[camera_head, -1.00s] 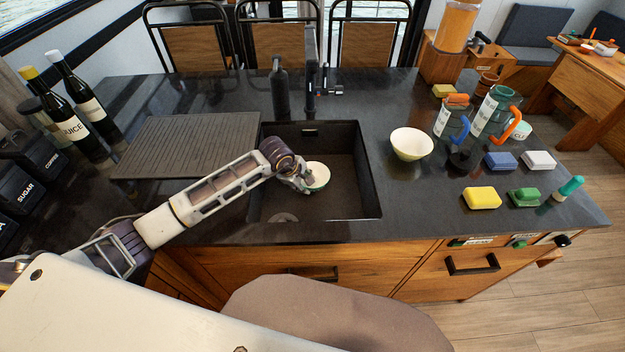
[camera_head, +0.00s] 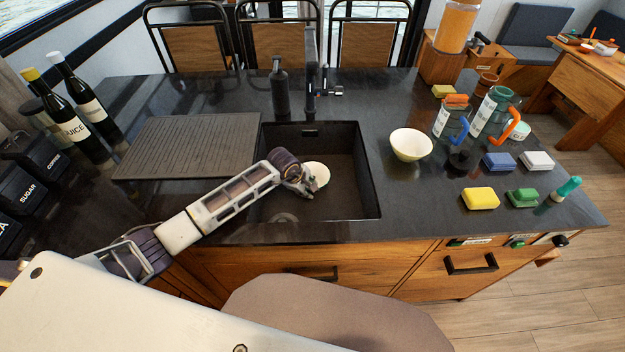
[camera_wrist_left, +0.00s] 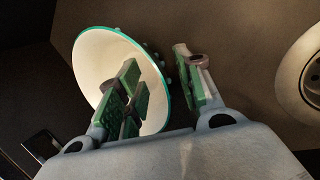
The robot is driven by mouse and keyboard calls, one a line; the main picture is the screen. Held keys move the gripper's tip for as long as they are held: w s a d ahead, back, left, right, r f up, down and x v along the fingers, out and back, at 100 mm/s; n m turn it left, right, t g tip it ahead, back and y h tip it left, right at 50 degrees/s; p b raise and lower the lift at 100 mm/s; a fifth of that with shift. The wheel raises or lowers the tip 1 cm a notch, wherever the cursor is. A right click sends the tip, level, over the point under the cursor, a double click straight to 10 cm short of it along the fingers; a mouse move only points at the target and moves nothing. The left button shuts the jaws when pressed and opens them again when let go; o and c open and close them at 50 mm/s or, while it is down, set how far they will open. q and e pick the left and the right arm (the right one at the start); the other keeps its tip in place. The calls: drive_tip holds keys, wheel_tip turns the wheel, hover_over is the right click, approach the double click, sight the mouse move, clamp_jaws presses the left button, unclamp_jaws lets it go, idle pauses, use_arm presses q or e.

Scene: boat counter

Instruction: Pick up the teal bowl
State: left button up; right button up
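The teal bowl (camera_head: 319,170), cream inside with a teal rim, rests in the dark sink (camera_head: 345,200). My left gripper (camera_head: 309,187) is down in the sink at the bowl's near side and hides part of it. In the left wrist view the tilted-looking bowl (camera_wrist_left: 96,62) fills the left. The left gripper (camera_wrist_left: 156,62) is open there, with fingers on the left over the bowl's inside and the other finger outside its studded wall. A gap shows between the outer finger and the wall. My right gripper is not in view.
Sink walls surround the gripper; the drain (camera_wrist_left: 310,80) lies to the right in the wrist view. A faucet (camera_head: 311,75) and dark bottle (camera_head: 280,90) stand behind. A cream bowl (camera_head: 410,145) sits right of the sink, with sponges (camera_head: 480,198) beyond. A ribbed mat (camera_head: 185,147) lies left.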

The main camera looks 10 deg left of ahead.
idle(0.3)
use_arm(q)
clamp_jaws()
drive_tip(key=shift+r, duration=0.1)
idle(0.4)
drive_tip(key=shift+w+r, duration=0.1)
drive_tip(key=shift+r, duration=0.55)
drive_tip(key=shift+r+b, duration=0.5)
drive_tip(key=shift+r, duration=3.8)
